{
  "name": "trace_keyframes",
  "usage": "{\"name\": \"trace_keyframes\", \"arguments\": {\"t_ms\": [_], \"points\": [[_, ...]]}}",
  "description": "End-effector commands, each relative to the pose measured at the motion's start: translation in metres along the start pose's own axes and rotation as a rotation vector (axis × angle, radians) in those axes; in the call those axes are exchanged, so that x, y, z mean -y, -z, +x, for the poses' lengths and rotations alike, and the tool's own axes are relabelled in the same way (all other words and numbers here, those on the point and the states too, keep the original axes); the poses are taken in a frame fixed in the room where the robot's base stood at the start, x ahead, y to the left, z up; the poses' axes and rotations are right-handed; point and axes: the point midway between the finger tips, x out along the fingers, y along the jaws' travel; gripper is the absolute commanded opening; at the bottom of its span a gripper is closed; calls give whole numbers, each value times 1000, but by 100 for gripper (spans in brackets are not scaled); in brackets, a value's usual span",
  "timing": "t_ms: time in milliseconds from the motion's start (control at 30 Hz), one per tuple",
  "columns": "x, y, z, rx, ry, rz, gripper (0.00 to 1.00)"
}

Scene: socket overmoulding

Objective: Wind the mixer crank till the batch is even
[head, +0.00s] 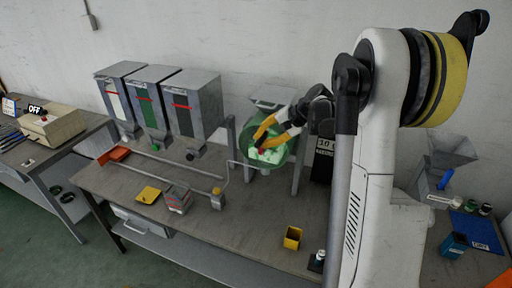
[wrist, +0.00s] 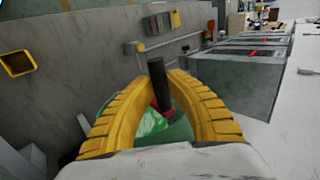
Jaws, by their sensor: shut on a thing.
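The mixer's green drum (head: 284,154) stands at the back of the bench, its mouth facing the room. Pale green and whitish pieces (head: 271,156) show inside; how evenly they are mixed I cannot tell. My gripper (head: 262,141) reaches in from the right at the drum mouth, its two yellow fingers closed. In the wrist view the fingers are on either side of a black upright crank handle (wrist: 158,84) with a red base, and grip it. The green drum (wrist: 180,131) shows behind and below the fingers. The rest of the crank is mostly hidden.
Three grey hoppers (head: 193,103) stand left of the mixer. A thin rail (head: 180,165) and a post (head: 219,198) are on the bench (head: 258,214) in front. A small yellow bin (head: 292,238) sits near the front edge, with bare bench around it.

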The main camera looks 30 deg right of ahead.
Motion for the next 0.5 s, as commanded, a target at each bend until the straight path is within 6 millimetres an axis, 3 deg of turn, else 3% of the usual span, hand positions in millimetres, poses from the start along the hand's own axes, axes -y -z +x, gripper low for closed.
{"name": "trace_keyframes", "arguments": {"t_ms": [33,500], "points": [[-12,0,3,-1,40,2,0],[-56,0,-6,0,487,0,0]]}}
